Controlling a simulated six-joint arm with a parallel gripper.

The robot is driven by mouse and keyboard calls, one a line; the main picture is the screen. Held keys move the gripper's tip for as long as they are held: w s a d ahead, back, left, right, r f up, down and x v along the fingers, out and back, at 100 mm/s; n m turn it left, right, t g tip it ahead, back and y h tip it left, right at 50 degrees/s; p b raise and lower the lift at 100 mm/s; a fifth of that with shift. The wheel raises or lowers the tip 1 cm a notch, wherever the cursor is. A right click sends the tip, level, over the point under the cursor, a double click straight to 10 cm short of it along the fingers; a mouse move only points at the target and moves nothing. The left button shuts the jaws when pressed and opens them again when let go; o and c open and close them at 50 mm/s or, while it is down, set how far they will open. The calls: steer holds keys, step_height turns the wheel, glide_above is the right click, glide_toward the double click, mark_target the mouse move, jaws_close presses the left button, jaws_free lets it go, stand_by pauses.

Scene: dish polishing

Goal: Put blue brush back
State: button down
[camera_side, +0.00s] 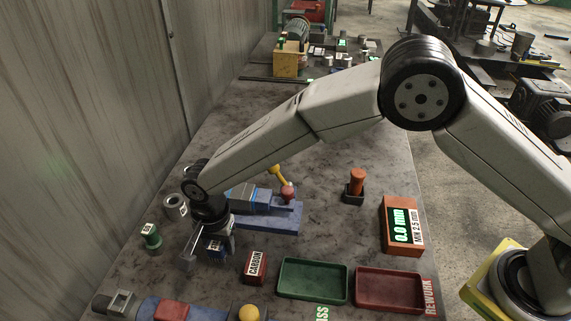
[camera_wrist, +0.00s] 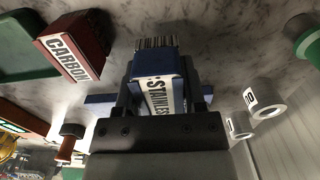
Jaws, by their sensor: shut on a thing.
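The blue brush (camera_wrist: 160,68), a block with a white "STAINLESS" label and pale bristles at one end, sits between my gripper's fingers in the wrist view. My gripper (camera_side: 208,250) is shut on it and points down near the left part of the table. In the side view the brush (camera_side: 217,244) is partly hidden by the fingers, and I cannot tell whether it touches the table. The red "CARBON" brush (camera_side: 255,266) stands just right of my gripper, apart from it; it also shows at the upper left of the wrist view (camera_wrist: 72,45).
A green tray (camera_side: 313,262) and a red tray (camera_side: 390,268) lie to the right. A blue vise (camera_side: 270,212) is behind my gripper. A green cylinder (camera_side: 151,237) and grey rings (camera_side: 176,206) are at left. An orange gauge box (camera_side: 400,238) is at right.

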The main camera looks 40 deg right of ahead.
mark_target(221, 253)
steer(key=shift+w+f, duration=0.1)
steer(key=shift+f, duration=1.5)
steer(key=shift+f, duration=0.15)
steer(key=shift+c, duration=0.9)
jaws_free()
step_height(221, 253, up, 12)
steer(key=shift+r, duration=0.15)
steer(key=shift+d, duration=0.1)
